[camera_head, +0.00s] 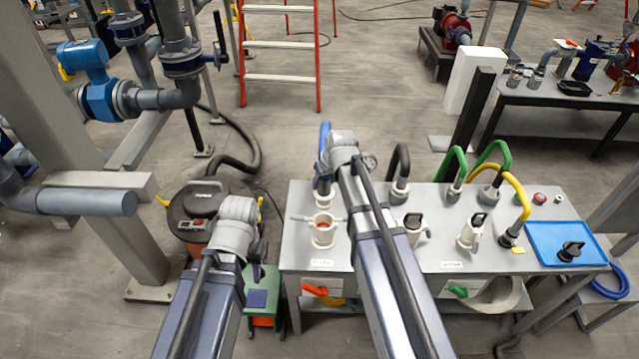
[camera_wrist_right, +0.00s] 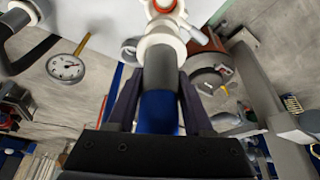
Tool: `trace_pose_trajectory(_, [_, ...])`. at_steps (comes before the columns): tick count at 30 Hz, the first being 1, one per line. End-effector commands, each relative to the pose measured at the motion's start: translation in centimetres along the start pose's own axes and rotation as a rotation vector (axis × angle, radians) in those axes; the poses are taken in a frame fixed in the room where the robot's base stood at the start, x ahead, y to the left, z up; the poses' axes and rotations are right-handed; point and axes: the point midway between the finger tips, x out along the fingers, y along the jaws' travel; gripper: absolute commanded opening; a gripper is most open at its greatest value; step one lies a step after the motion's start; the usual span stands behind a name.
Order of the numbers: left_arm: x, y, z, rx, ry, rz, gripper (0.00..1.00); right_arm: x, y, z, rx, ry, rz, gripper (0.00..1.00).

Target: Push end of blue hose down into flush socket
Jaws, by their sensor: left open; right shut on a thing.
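The blue hose (camera_head: 325,135) stands at the table's left back, partly hidden behind my right wrist. My right gripper (camera_wrist_right: 160,105) is shut on the blue hose (camera_wrist_right: 160,115), one dark finger on each side. The hose's grey end (camera_wrist_right: 161,70) meets a white round socket (camera_wrist_right: 160,44); I cannot tell how deep it sits. That white socket (camera_head: 324,201) shows low behind my right arm in the head view. A white fitting with a red inside (camera_head: 323,230) stands in front of it. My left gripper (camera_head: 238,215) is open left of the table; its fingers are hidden.
Black (camera_head: 403,160), green (camera_head: 456,160) and yellow (camera_head: 518,190) hoses stand along the table (camera_head: 440,258). White valves with black handles sit in front. A blue tray (camera_head: 550,232) lies at the right end.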

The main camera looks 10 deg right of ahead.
Motion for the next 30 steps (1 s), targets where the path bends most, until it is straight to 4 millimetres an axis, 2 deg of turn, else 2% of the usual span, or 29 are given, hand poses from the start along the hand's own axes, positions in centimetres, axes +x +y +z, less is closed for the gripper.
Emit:
trace_pose_trajectory(8, [0.0, 0.0, 0.0, 0.000, 0.000, 0.000, 0.44, 0.0, 0.1, 0.0, 0.001, 0.001, 0.001, 0.00])
trace_pose_trajectory(13, [0.8, 0.1, -0.1, 0.000, 0.000, 0.000, 0.44, 0.7, 0.1, 0.3, 0.001, 0.001, 0.001, 0.00])
trace_pose_trajectory(30, [6.5, 0.6, -0.4, -0.001, 0.000, 0.000, 0.44, 6.0, 0.1, 2.5, 0.001, 0.001, 0.001, 0.00])
